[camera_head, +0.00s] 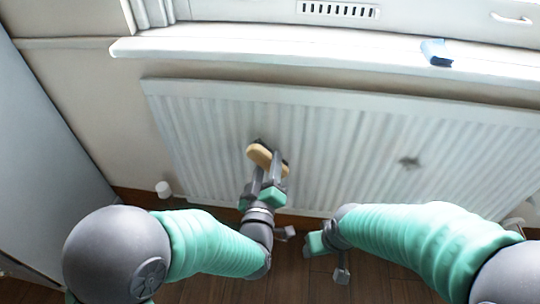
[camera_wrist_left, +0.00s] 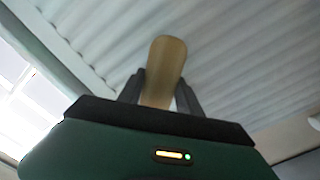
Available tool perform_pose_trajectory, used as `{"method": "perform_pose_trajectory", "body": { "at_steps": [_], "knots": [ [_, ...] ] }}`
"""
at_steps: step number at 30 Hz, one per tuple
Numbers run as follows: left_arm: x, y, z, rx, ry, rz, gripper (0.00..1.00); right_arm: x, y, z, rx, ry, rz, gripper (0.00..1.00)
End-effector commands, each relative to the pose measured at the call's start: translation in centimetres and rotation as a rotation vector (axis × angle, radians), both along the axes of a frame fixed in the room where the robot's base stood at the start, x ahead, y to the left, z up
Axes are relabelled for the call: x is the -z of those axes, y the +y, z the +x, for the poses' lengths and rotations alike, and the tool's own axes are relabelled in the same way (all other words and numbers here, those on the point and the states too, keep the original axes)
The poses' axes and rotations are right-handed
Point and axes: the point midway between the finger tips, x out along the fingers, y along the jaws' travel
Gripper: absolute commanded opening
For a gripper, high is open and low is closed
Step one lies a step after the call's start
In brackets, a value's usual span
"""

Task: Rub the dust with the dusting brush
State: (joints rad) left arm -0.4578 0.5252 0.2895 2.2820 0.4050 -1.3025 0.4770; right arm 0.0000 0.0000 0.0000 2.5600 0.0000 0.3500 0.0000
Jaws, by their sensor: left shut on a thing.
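The dusting brush (camera_head: 262,154) has a tan wooden body with a dark part along its far side. My left gripper (camera_head: 268,172) is shut on it, in front of the white ribbed radiator (camera_head: 330,125); I cannot tell whether the brush touches the ribs. In the left wrist view the tan wood (camera_wrist_left: 166,68) sits between the two dark fingers (camera_wrist_left: 160,92). The dust (camera_head: 409,162) is a dark grey smudge on the radiator, right of the brush and apart from it.
A white window sill (camera_head: 300,45) juts out above the radiator, with a folded blue cloth (camera_head: 436,52) on it. A white valve knob (camera_head: 163,188) is at the radiator's lower left. The radiator face between brush and dust is clear.

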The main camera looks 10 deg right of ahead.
Motion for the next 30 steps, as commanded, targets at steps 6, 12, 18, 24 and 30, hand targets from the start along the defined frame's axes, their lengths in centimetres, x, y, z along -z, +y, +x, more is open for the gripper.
{"method": "perform_pose_trajectory", "body": {
  "at_steps": [6,12,18,24,30],
  "knots": [
    [-0.1,0.1,-0.4,0.000,-0.001,0.000,0.09,0.0,0.0,0.0,0.000,0.000,0.000,0.64],
    [0.0,0.3,-0.9,0.001,-0.001,0.001,0.09,0.1,0.0,0.0,0.000,0.000,0.000,0.64],
    [0.0,0.9,-2.9,0.001,-0.001,0.001,0.09,0.2,0.0,0.0,0.000,0.000,0.000,0.64],
    [0.0,1.1,-3.3,0.000,0.000,0.001,0.09,0.2,0.0,0.0,0.000,0.000,0.000,0.64],
    [0.0,1.1,-3.2,-0.001,-0.001,0.000,0.09,0.2,0.0,0.0,0.000,0.000,0.000,0.64]
  ]
}}
